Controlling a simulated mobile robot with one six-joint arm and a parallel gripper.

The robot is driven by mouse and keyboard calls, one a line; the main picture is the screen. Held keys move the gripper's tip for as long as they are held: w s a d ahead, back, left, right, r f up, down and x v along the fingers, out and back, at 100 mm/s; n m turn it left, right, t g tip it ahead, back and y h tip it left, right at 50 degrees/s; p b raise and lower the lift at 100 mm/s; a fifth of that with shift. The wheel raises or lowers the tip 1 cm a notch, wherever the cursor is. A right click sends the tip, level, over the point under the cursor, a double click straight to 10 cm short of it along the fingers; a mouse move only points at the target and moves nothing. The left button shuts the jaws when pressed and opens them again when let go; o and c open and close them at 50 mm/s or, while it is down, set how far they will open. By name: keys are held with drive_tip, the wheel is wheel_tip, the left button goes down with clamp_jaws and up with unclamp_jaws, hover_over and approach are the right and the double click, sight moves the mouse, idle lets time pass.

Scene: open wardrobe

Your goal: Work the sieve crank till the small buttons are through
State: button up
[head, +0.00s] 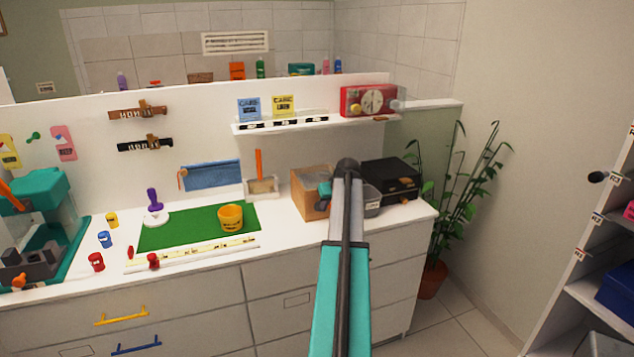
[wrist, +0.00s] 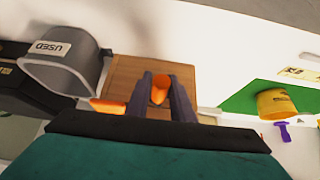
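The wooden box (head: 308,190), which looks like the sieve, stands on the counter beside the grey bin. Its brown top (wrist: 135,75) shows in the wrist view. An orange knob (wrist: 160,88), seemingly the crank's, sits between the two dark fingers of my gripper (wrist: 161,84). The fingers are close together and seem shut on the knob, with no clear gap. In the head view my gripper (head: 325,189) is at the box, and my arm hides part of it. No small buttons can be made out, and the inside of the box is hidden.
A grey bin marked USED (wrist: 60,60) and a black box (head: 390,180) stand close by. A green mat (head: 185,230) with a yellow cup (head: 231,218) lies to the left. A shelf (head: 300,122) hangs above the box. A plant (head: 455,200) stands beyond the counter's right end.

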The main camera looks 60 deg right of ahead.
drive_tip(key=shift+w+a, duration=0.75)
drive_tip(key=shift+a, duration=0.25)
drive_tip(key=shift+w+a, duration=0.75)
drive_tip(key=shift+a, duration=0.2)
drive_tip(key=shift+s+d, duration=0.1)
drive_tip(key=shift+s+d, duration=0.9)
drive_tip(key=shift+d, duration=0.25)
drive_tip(key=o, duration=0.4)
drive_tip(key=shift+o, duration=0.2)
drive_tip(key=shift+r, duration=0.1)
